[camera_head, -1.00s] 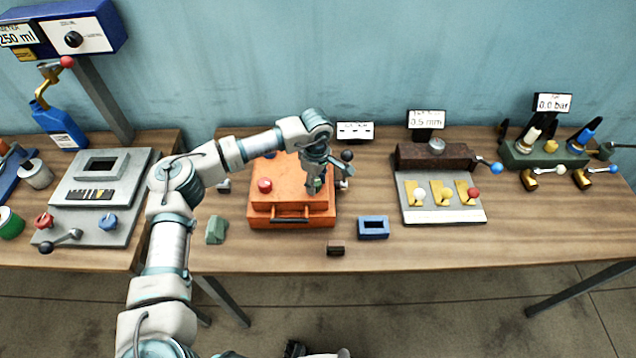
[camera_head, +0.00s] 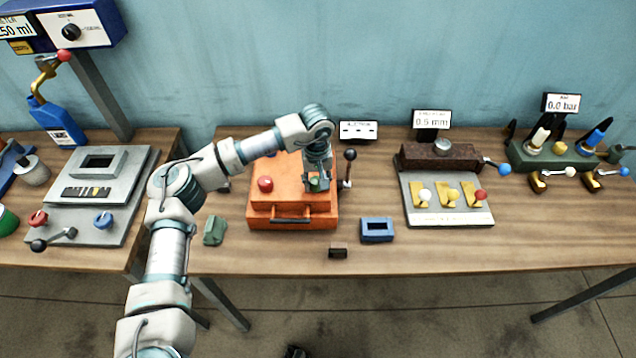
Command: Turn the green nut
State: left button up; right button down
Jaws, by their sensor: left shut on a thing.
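The green nut (camera_head: 315,185) sits on the right part of the top of the orange box (camera_head: 275,192), partly hidden by my gripper. My left gripper (camera_head: 318,180) comes down from above onto the nut and is shut on it. The box also carries a red knob (camera_head: 265,184) on its left and has a dark handle on its front. A lever with a dark ball (camera_head: 350,155) stands upright just right of the gripper. My right gripper is not in view.
A blue block with a slot (camera_head: 377,229), a small dark block (camera_head: 337,252) and a grey-green block (camera_head: 214,230) lie around the box. A fixture with yellow tabs (camera_head: 448,195) stands to the right. The table's front strip is mostly clear.

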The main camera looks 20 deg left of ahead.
aim_at(317, 179)
pick_arm(q)
jog(key=shift+w+a+m, duration=0.15)
jog(key=shift+w+m, duration=0.05)
jog(key=shift+m, duration=0.2)
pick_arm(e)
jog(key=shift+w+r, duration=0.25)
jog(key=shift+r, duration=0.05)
pick_arm(q)
jog(key=shift+r, duration=0.1)
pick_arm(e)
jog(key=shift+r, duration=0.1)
pick_arm(q)
jog(key=o, duration=1)
jog(key=shift+o, duration=0.7)
jog(key=shift+w+f, duration=0.15)
jog(key=shift+f, duration=0.05)
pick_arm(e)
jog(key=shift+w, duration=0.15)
pick_arm(q)
jog(key=shift+r, duration=0.1)
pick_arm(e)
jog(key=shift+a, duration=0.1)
pick_arm(q)
jog(key=shift+r, duration=0.35)
notch_tip(317, 179, up, 11)
